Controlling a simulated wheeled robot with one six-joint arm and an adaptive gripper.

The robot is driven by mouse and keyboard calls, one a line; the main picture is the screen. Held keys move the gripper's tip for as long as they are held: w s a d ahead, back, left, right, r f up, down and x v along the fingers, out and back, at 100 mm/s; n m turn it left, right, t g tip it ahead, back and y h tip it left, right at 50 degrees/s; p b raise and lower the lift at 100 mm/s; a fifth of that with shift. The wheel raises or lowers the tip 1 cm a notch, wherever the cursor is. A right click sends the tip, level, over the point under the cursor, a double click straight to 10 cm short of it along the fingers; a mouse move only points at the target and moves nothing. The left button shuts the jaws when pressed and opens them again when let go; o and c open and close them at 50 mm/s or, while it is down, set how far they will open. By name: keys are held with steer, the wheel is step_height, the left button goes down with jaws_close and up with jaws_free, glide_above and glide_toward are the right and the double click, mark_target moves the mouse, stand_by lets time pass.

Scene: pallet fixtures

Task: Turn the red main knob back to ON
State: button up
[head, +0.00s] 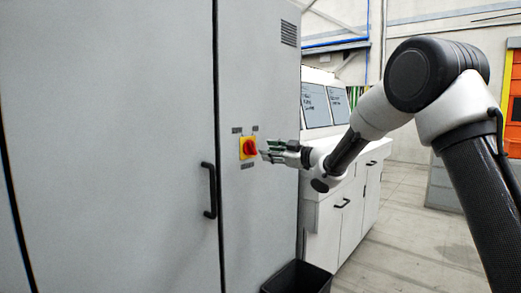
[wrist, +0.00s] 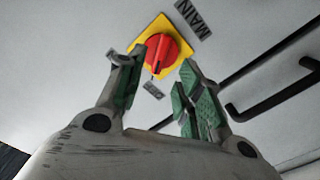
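The red main knob (head: 249,147) sits on a yellow square plate (head: 242,154) on the grey cabinet door. In the wrist view the red knob (wrist: 160,52) shows on its yellow plate (wrist: 141,37), with a MAIN label (wrist: 194,18) above and a smaller label reading OFF (wrist: 153,91) below. A white pointer mark on the knob points down toward the OFF label. My gripper (head: 266,154) is just to the right of the knob in the head view. In the wrist view my gripper (wrist: 160,72) is open, its green-padded fingers apart below the knob, with nothing between them.
A black door handle (head: 211,190) stands out left of and below the knob. A black bin (head: 297,277) is on the floor beneath. A white console (head: 325,215) with screens stands behind my arm. The floor at the right is clear.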

mark_target(254, 149)
steer(key=x, duration=0.7)
jaws_close()
